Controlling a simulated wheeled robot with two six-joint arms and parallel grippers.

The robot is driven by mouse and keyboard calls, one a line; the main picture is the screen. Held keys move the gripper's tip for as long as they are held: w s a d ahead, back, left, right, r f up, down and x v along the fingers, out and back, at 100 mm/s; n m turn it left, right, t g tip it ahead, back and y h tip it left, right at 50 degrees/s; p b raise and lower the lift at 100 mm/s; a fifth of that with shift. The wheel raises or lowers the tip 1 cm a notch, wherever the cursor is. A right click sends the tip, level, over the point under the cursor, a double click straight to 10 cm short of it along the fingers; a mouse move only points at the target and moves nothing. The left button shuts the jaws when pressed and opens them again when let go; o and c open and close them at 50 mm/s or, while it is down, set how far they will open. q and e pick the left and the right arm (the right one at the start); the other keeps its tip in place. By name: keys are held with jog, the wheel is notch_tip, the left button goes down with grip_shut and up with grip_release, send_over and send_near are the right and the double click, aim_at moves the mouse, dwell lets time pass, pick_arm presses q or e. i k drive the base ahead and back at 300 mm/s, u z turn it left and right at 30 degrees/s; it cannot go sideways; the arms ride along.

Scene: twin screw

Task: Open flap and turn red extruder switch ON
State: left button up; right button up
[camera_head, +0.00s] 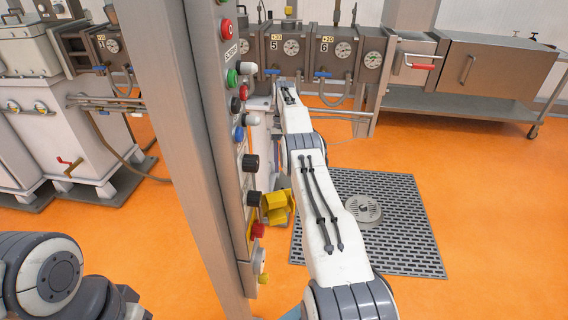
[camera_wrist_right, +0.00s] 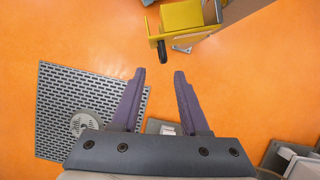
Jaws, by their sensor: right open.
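A tall grey control panel (camera_head: 240,150) stands nearly edge-on in the head view, with knobs and buttons on its face. A yellow flap housing (camera_head: 277,207) juts from its lower part. It also shows at the top of the right wrist view (camera_wrist_right: 183,17), with a black piece (camera_wrist_right: 162,50) below it. A red knob (camera_head: 258,229) sits below the yellow part; I cannot tell if it is the extruder switch. My right gripper (camera_wrist_right: 159,77) is open and empty, apart from the yellow part. My left gripper is out of view.
A dark grated floor plate (camera_head: 405,225) with a round drain lies on the orange floor. Grey extruder machinery (camera_head: 290,50) runs along the back, with a steel cabinet (camera_head: 495,75) at right. White bins (camera_head: 60,150) stand at left. A grey post (camera_head: 165,100) adjoins the panel.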

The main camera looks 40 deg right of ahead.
aim_at(258, 229)
jog(key=k, duration=1)
